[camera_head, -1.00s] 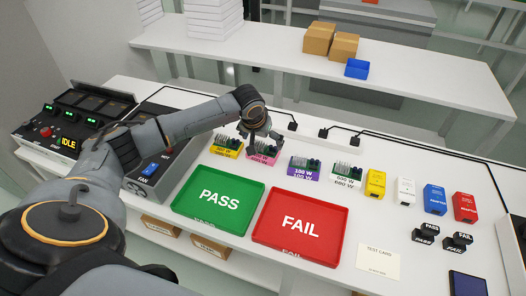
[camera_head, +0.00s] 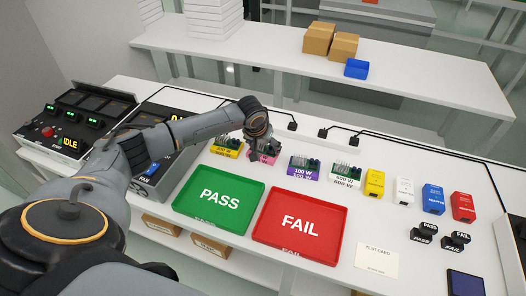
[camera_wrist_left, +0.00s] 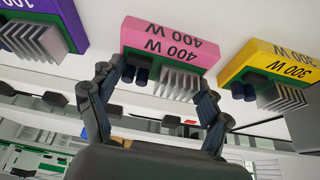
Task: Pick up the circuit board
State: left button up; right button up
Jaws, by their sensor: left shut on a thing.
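Several circuit boards with dark parts and silver fins sit on coloured bases in a row on the white table. The board on the pink 400 W base (camera_head: 263,159) is partly hidden by my left gripper (camera_head: 264,148) in the head view. In the left wrist view, the fingers of my left gripper (camera_wrist_left: 162,82) are shut on this circuit board (camera_wrist_left: 172,84), one at each side, in front of its pink 400 W label (camera_wrist_left: 170,40). I cannot tell any lift off the table. My right gripper is not in view.
The yellow-based board (camera_head: 227,148) and purple-based board (camera_head: 304,168) stand close on either side. A green PASS tray (camera_head: 219,224) and red FAIL tray (camera_head: 270,232) lie in front. Coloured adapter boxes (camera_head: 433,198) stand to the right.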

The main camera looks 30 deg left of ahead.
pick_arm(q)
jog(key=shift+s+f, duration=0.25)
